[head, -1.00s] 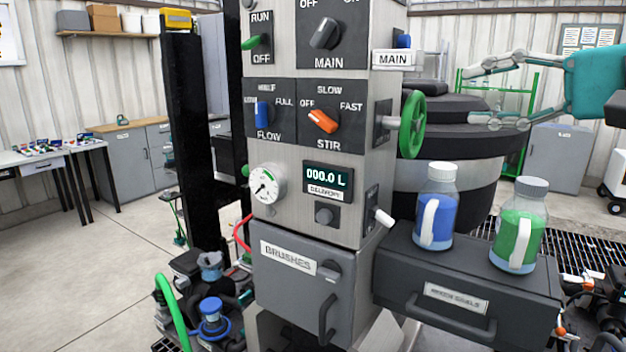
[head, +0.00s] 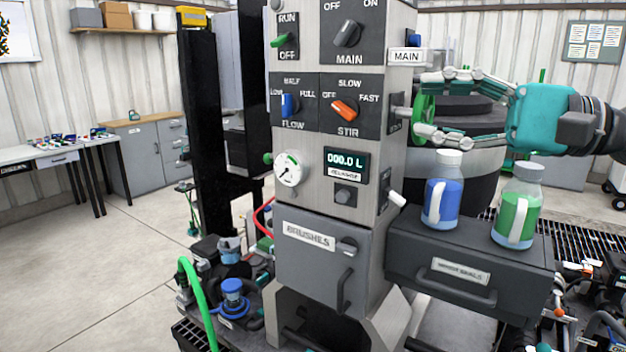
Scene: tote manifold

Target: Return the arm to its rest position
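My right gripper (head: 424,104) comes in from the right edge. Its teal palm is right of the grey control column (head: 330,215). Its two fingers are spread, one above the other, with their tips at the top and lower parts of the green handwheel (head: 427,92) on the column's right side. I cannot tell whether the tips touch the wheel. Nothing else is between the fingers. My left gripper is not in view.
A blue bottle (head: 446,198) and a green bottle (head: 513,215) stand on the dark drawer box (head: 410,238) below my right gripper. A dark round tank (head: 468,165) is behind. Hoses and pumps are at lower left. Open floor lies at left.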

